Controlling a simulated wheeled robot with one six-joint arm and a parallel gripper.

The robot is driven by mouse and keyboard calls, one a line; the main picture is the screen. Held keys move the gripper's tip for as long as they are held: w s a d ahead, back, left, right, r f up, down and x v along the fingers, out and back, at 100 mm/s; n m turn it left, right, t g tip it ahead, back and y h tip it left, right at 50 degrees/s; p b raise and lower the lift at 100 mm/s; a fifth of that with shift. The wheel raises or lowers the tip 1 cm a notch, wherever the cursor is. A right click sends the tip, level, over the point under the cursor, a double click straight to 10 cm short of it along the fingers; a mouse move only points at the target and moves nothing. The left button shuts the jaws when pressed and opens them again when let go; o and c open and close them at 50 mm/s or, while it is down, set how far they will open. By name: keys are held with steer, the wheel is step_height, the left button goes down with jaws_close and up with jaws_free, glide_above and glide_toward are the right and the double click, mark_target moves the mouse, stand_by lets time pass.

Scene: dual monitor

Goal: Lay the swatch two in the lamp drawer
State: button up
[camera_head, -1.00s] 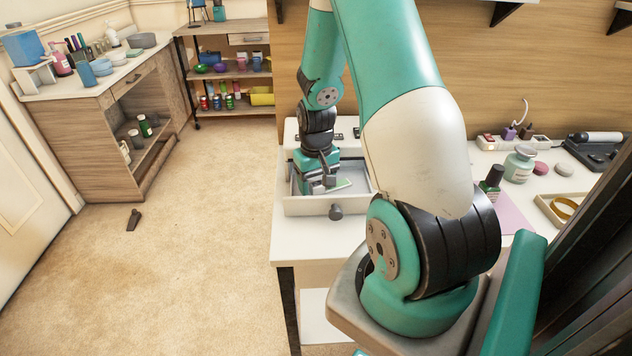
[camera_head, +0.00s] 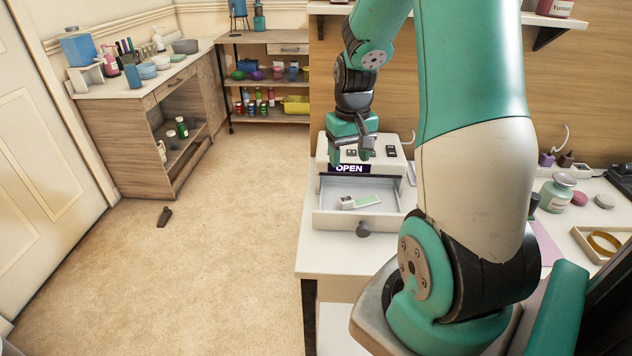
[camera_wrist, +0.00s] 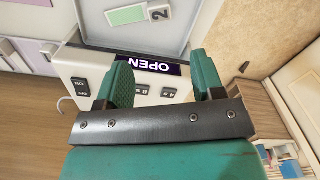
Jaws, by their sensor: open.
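The swatch two (camera_head: 362,202) lies flat inside the open lamp drawer (camera_head: 388,221). It has a green strip and a white end. In the wrist view the swatch (camera_wrist: 139,15) shows its green strip and the numeral 2, on the drawer floor (camera_wrist: 105,32). My gripper (camera_head: 365,158) is above the lamp unit, behind and above the swatch, and does not touch it. In the wrist view my gripper (camera_wrist: 165,72) has its fingers wide apart with nothing between them.
The white lamp unit (camera_head: 395,165) carries an OPEN label and switches on top. The drawer knob (camera_head: 363,229) sticks out at the front. A jar (camera_head: 556,193), a tray with a yellow ring (camera_head: 604,243) and a bottle stand to the right on the table.

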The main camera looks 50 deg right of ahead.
steer(key=a+r+n+t+y, duration=0.1)
steer(key=a+r+n, duration=0.2)
steer(key=a, duration=0.6)
steer(key=a+r+n+y, duration=0.1)
steer(key=a+r+n, duration=0.15)
steer(key=a, duration=0.55)
steer(key=s+a+r+n+y, duration=0.1)
steer(key=s+a+r+n, duration=0.2)
steer(key=s+a, duration=0.3)
steer(key=s+a+r+n+g+y, duration=0.1)
steer(key=s+a+r+n, duration=0.2)
steer(key=s+a, duration=0.4)
steer(key=a+n, duration=0.1)
steer(key=a, duration=0.3)
steer(key=shift+a+r, duration=0.15)
steer(key=shift+a, duration=0.05)
